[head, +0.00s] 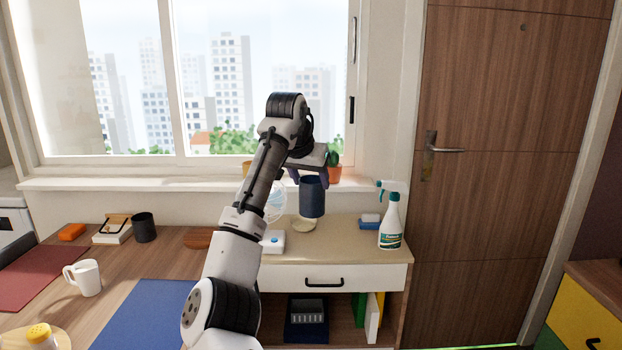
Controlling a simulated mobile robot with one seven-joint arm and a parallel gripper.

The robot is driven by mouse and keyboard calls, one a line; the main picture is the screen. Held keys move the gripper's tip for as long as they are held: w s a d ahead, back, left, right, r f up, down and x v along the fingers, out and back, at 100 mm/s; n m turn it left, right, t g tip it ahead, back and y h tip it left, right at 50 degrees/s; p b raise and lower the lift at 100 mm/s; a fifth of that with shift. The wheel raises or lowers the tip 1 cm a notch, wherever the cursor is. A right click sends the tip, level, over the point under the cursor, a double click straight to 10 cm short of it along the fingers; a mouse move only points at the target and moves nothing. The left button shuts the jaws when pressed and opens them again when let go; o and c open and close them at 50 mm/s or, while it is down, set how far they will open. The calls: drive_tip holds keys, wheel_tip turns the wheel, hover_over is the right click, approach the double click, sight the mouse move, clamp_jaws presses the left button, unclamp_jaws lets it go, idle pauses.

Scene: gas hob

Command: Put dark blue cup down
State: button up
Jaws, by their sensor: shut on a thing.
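The dark blue cup (312,198) is in the head view, upright, near the back of the light wooden cabinet top (345,243). My gripper (311,174) is above it and shut on its upper part; my wrist partly hides the fingers. Below the cup is a small pale round object (304,225). I cannot tell whether the cup touches it or hangs just above it.
A spray bottle (391,222) and a blue-and-white sponge-like item (370,222) stand to the right. A white box (272,241) and a clear round object (273,203) are to the left. A potted cactus (333,169) sits on the windowsill behind. The cabinet top's front right is clear.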

sight(311, 217)
drive_tip(key=shift+s+a+f, duration=0.2)
drive_tip(key=shift+s+f, duration=0.8)
drive_tip(key=shift+s, duration=0.1)
drive_tip(key=f, duration=0.3)
drive_tip(key=s+f, duration=0.1)
drive_tip(key=f, duration=0.1)
drive_tip(key=shift+d, duration=0.15)
drive_tip(key=s+f+n+y, duration=0.1)
drive_tip(key=s+f, duration=0.7)
drive_tip(key=f, duration=1)
drive_tip(key=s+f+n, duration=0.2)
drive_tip(key=s+f, duration=0.6)
drive_tip(key=f, duration=1.1)
drive_tip(key=s+f+n+y, duration=0.1)
drive_tip(key=s+f, duration=0.7)
drive_tip(key=f, duration=1)
drive_tip(key=shift+s+d+f+t+y, duration=0.15)
drive_tip(key=shift+s+f+t+y, duration=0.15)
drive_tip(key=shift+s+f, duration=0.1)
drive_tip(key=shift+w, duration=0.1)
